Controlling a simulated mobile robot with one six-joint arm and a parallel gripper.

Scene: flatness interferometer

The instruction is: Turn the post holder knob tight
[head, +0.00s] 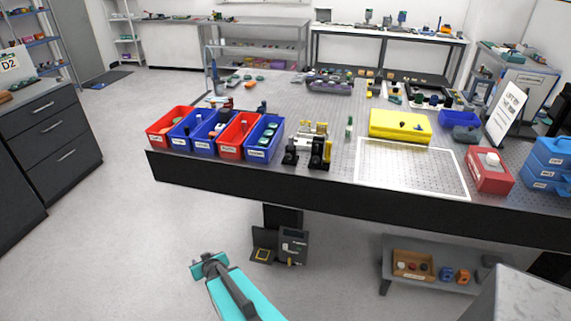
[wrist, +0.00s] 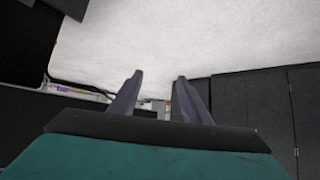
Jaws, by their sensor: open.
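My gripper (head: 208,264) is low in front of the optical table in the head view, above the floor and well apart from the table. In the wrist view its two dark fingers (wrist: 159,78) stand apart with nothing between them. A cluster of black and brass-coloured mounts (head: 307,150) stands at the table's front edge, right of the bins.
The perforated table (head: 300,98) has a thick dark front edge. Red and blue bins (head: 174,141) line its left front. A yellow case (head: 400,124), a white-outlined area (head: 411,168) and a red box (head: 490,183) lie to the right. A low shelf (head: 438,285) stands below. Floor at left is clear.

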